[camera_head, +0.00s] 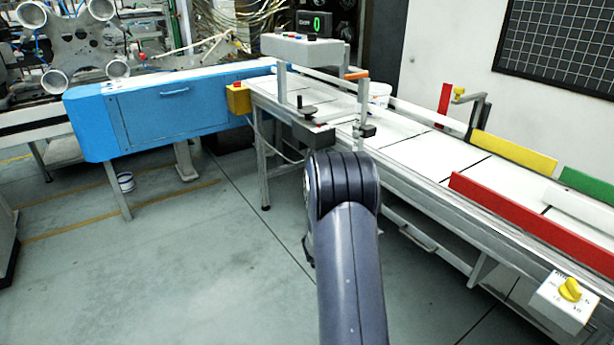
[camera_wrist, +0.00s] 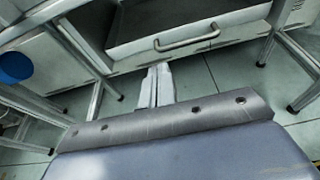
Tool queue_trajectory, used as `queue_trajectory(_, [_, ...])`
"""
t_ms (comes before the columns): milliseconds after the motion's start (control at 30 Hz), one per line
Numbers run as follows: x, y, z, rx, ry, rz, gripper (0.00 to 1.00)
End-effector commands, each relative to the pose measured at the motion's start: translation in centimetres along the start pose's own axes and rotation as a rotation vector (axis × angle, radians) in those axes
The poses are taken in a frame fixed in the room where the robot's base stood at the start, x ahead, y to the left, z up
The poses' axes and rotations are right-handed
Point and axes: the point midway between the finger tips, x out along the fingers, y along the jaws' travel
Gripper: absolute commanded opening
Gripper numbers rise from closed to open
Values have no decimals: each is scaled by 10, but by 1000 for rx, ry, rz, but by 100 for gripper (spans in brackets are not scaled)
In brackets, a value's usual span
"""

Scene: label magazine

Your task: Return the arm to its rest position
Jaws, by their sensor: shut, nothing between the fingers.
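My arm (camera_head: 350,250) reaches up from the bottom of the head view, its bent joint in front of the conveyor's near side. My gripper is hidden in the head view. In the wrist view my gripper (camera_wrist: 158,72) shows as two pale fingers lying side by side, shut with nothing between them. Beyond the fingertips is a drawer front with a metal handle (camera_wrist: 187,38), apart from the fingers.
A white-topped conveyor (camera_head: 430,155) with red (camera_head: 530,208), yellow (camera_head: 512,152) and green guards runs along the right. A blue cabinet (camera_head: 160,112) stands at left.

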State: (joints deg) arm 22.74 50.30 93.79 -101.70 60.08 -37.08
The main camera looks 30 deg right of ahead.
Motion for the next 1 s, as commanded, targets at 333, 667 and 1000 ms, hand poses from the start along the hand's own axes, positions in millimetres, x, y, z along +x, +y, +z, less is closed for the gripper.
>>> queue_trajectory(333, [6,0,-1,0,0,-1,0])
queue_trajectory(667, [61,-1,-2,2,0,-4,0])
queue_trajectory(1000, [118,-9,6,1,0,-2,0])
